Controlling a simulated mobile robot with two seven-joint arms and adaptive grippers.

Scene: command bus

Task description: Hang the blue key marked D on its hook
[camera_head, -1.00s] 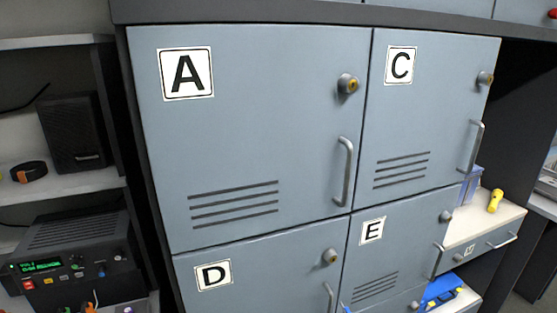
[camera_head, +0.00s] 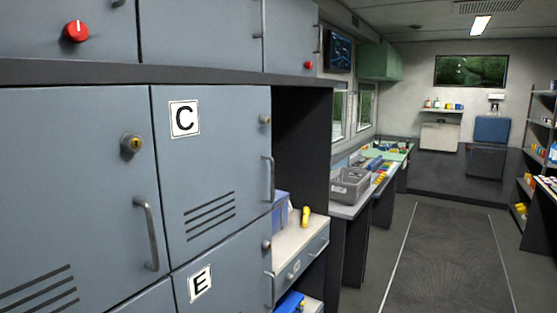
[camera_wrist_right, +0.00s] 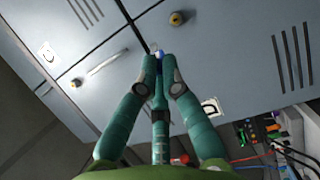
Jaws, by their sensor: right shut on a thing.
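A door label reading D (camera_wrist_right: 211,106) is beside the right finger. No hook for the key can be made out. My left gripper is not in view, and the head view shows neither gripper.
In the head view, the locker marked C (camera_head: 184,118) and the one marked E (camera_head: 200,283) have protruding handles and locks. A yellow object (camera_head: 305,216) lies on an open-shelf counter. A grey crate (camera_head: 349,186) stands on a farther bench. The aisle floor (camera_head: 450,250) is clear.

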